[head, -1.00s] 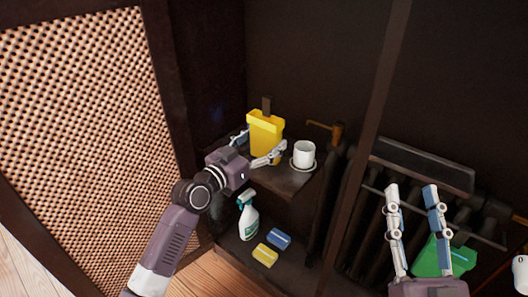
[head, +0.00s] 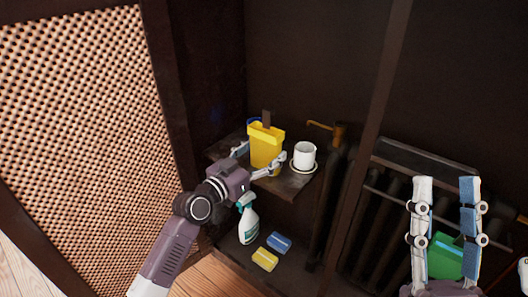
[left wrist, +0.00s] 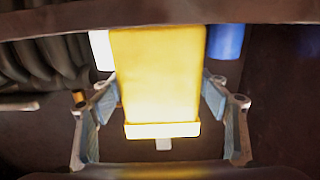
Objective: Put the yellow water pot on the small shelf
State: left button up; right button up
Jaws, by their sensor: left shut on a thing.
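The yellow water pot (head: 267,150) is upright over the small shelf (head: 296,185), left of a white cup. My left gripper (head: 258,160) is shut on the pot, one finger on each side. In the left wrist view the pot (left wrist: 158,75) fills the space between the fingers of the left gripper (left wrist: 160,95). Whether the pot's bottom touches the shelf is hidden. My right gripper (head: 446,185) is open and empty at the right, in front of a green object.
The white cup (head: 304,153) stands on a saucer on the shelf. A blue object (left wrist: 226,42) is behind the pot. Below are a spray bottle (head: 248,222), a blue sponge (head: 279,242) and a yellow sponge (head: 265,259). A radiator and the green object (head: 445,260) are at the right.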

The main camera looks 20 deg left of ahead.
aim_at(261, 153)
pick_arm(q)
jog(key=o, duration=0.9)
jog(key=shift+r, duration=0.1)
jog(key=p+v, duration=0.1)
jog(key=v, duration=1)
jog(key=s+d+r+t, duration=0.1)
jog(key=s+d+r, duration=0.3)
jog(key=s+d+r+t, duration=0.2)
jog(key=s+d+r, duration=0.1)
jog(key=s+r, duration=0.1)
jog(key=s+d+r+n+t, duration=0.1)
jog(key=s+d+r+t, duration=0.1)
jog(key=s+d+r, duration=0.2)
jog(key=shift+s+d+r+p, duration=0.15)
jog(key=shift+s+r+p, duration=0.1)
jog(key=shift+r, duration=0.15)
jog(key=shift+s+d+r+p, duration=0.1)
jog(key=shift+s+d+r, duration=0.05)
jog(key=shift+s+r, duration=0.2)
pick_arm(e)
jog(key=w+f+g+h, duration=0.1)
jog(key=w+f+g, duration=0.3)
jog(key=w+f, duration=0.1)
jog(key=shift+w+a+f+g+h, duration=0.3)
jog(key=shift+f+h, duration=0.1)
jog(key=shift+f, duration=0.45)
